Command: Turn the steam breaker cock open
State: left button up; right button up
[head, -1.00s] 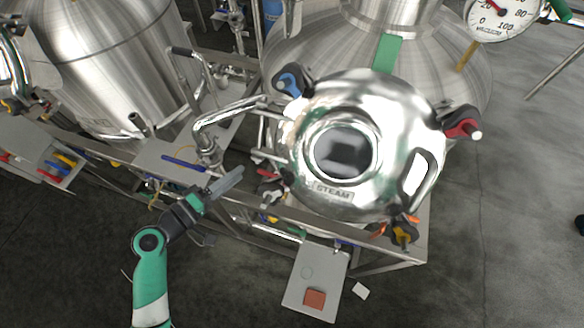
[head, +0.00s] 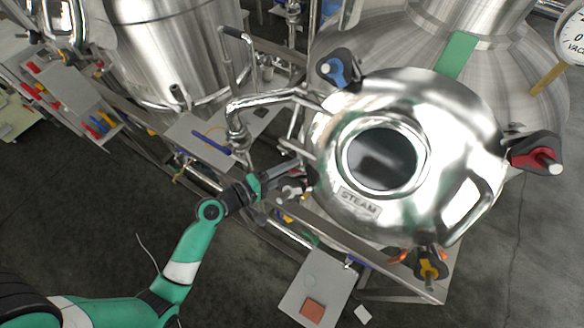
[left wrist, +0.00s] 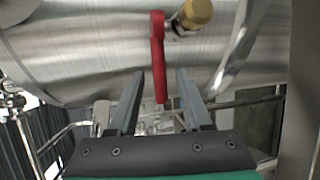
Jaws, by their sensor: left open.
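A red lever handle (left wrist: 158,60), likely the cock's, hangs down in front of a steel cylinder wall in the left wrist view. A brass-coloured knob (left wrist: 195,13) sits just to its upper right. My left gripper (left wrist: 160,72) is open, its two dark fingers pointing at the lever. The lower part of the lever shows between the fingers, with a gap on both sides. In the head view my left gripper (head: 286,172) reaches beside the domed steel lid (head: 465,115) labelled STEAM, and the lever cannot be made out clearly there. My right gripper is not in view.
A bent steel pipe (head: 265,101) and frame rails stand close behind my left gripper. Clamp knobs, blue (head: 336,69) and red (head: 540,152), ring the lid. A grey panel with a red-brown square (head: 312,308) is below. Another steel tank (head: 165,60) stands at upper left.

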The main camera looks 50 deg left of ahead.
pick_arm(q)
jog(key=shift+w+d+f, duration=0.1)
jog(key=shift+w, duration=0.45)
grip_shut()
dwell(1.0)
